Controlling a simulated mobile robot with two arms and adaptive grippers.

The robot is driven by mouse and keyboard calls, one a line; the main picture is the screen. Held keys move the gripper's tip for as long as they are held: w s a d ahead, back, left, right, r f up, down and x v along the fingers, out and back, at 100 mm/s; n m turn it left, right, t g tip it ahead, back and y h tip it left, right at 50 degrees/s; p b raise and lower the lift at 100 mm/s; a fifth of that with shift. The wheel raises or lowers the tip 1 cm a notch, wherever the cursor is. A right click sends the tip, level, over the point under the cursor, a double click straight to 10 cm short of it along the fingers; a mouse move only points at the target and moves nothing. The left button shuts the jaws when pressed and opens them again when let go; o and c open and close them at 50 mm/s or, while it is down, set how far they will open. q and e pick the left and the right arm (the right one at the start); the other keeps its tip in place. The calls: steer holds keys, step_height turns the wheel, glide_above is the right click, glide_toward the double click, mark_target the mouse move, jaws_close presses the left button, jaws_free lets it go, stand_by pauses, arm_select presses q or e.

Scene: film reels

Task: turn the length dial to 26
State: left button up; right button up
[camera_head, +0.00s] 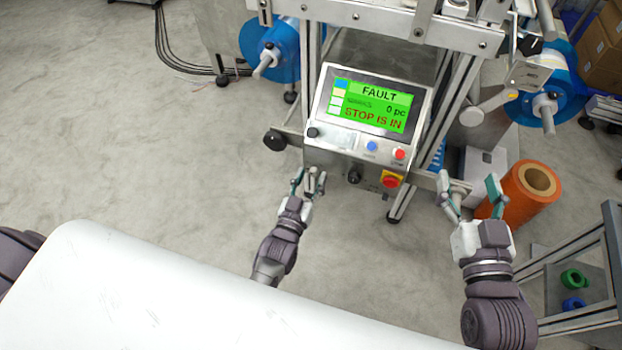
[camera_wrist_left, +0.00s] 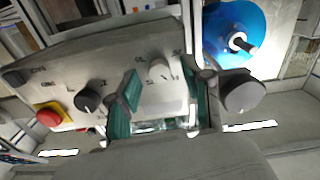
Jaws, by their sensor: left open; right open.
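The front face of the control box has a pale grey dial (camera_wrist_left: 160,70) and a black dial (camera_wrist_left: 88,100) in the left wrist view; I cannot read which is the length dial or its setting. The black dial also shows in the head view (camera_head: 354,177). My left gripper (camera_head: 309,180) is open, and its green-padded fingers (camera_wrist_left: 165,105) are in front of the face with the pale dial between and beyond them. I see no contact. In the head view the gripper hides the pale dial. My right gripper (camera_head: 470,192) is open and empty, right of the box.
The box's screen (camera_head: 370,104) reads FAULT, 0 pc, STOP IS IN. A red stop button (camera_head: 391,179) on yellow sits right of the black dial. A large black knob (camera_head: 275,140) juts out left. An orange roll (camera_head: 530,190) stands near my right gripper.

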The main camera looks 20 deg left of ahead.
arm_select(q)
steer(key=shift+w, duration=0.25)
arm_select(e)
steer(key=shift+r, duration=0.3)
arm_select(q)
jaws_close()
arm_select(e)
steer(key=shift+a, duration=0.1)
